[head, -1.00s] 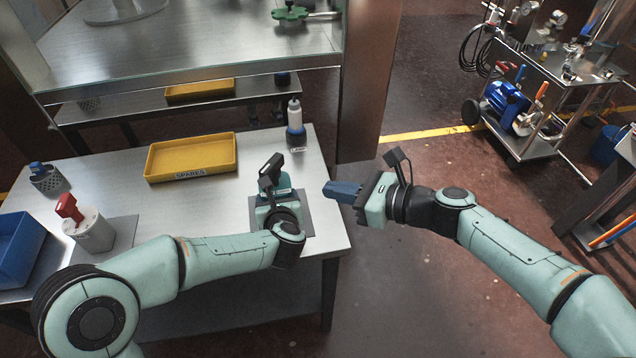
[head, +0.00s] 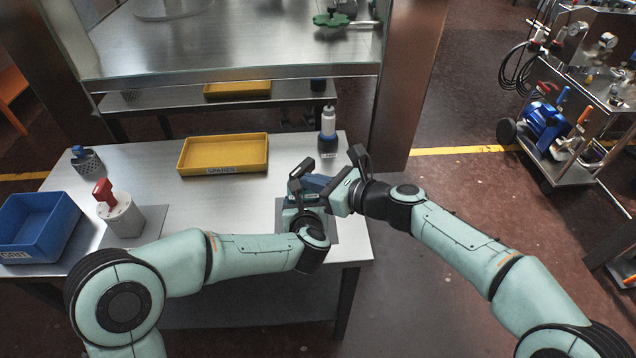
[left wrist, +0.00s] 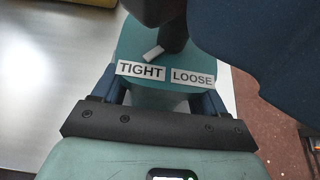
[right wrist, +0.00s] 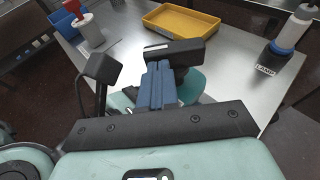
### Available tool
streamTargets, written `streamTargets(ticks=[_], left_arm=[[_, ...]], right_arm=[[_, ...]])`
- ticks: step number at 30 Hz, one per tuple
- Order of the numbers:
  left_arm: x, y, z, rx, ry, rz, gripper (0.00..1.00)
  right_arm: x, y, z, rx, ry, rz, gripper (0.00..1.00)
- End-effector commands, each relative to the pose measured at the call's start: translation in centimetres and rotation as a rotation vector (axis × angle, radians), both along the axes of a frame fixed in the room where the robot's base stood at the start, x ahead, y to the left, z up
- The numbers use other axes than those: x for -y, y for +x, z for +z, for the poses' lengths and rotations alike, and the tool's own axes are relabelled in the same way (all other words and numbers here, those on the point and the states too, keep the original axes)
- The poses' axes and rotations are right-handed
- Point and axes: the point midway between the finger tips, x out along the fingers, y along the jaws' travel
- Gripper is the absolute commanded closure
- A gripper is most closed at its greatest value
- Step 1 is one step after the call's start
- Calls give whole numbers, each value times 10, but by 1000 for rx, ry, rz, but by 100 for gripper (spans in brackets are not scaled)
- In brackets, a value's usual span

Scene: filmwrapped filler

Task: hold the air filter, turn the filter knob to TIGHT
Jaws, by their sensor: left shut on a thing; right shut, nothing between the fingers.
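The air filter has a teal top (left wrist: 130,48) with TIGHT and LOOSE labels in the left wrist view. It stands at the work table's right end. My left gripper (left wrist: 160,93) is shut on its body, one blue finger on each side. The black filter knob (left wrist: 172,35) rises from the top, its white pointer beside the TIGHT label's right end. In the right wrist view the knob's black bar (right wrist: 175,53) lies just beyond my right gripper (right wrist: 160,70), which is shut and empty. I cannot tell whether they touch. In the head view the arms partly hide the filter.
A yellow SPARES tray (head: 224,154) and a white bottle (head: 328,125) stand behind on the table. A red-handled canister (head: 120,215) and a blue bin (head: 38,225) stand left. A trolley (head: 570,140) is far right. The table's middle is bare.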

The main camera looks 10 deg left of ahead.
Motion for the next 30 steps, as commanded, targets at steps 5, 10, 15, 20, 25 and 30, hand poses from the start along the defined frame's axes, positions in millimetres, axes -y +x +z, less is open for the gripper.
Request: streamTargets(ticks=[5,10,15,20,25,30], left_arm=[[0,0,1,2,0,0,68],[1,0,1,2,0,-1,68],[2,0,0,0,-1,-5,68],[4,-1,0,-2,-2,-11,68],[6,-1,-1,-3,-3,-14,68],[6,-1,-1,-4,-4,-14,68]], right_arm=[[-1,0,0,0,1,-6,100],[-9,0,1,1,6,-73,100],[-11,0,0,-1,1,-112,100],[-12,0,-1,-1,0,-113,100],[-11,-1,-2,-2,-1,-112,100],[5,-8,-1,-3,-2,-114,100]])
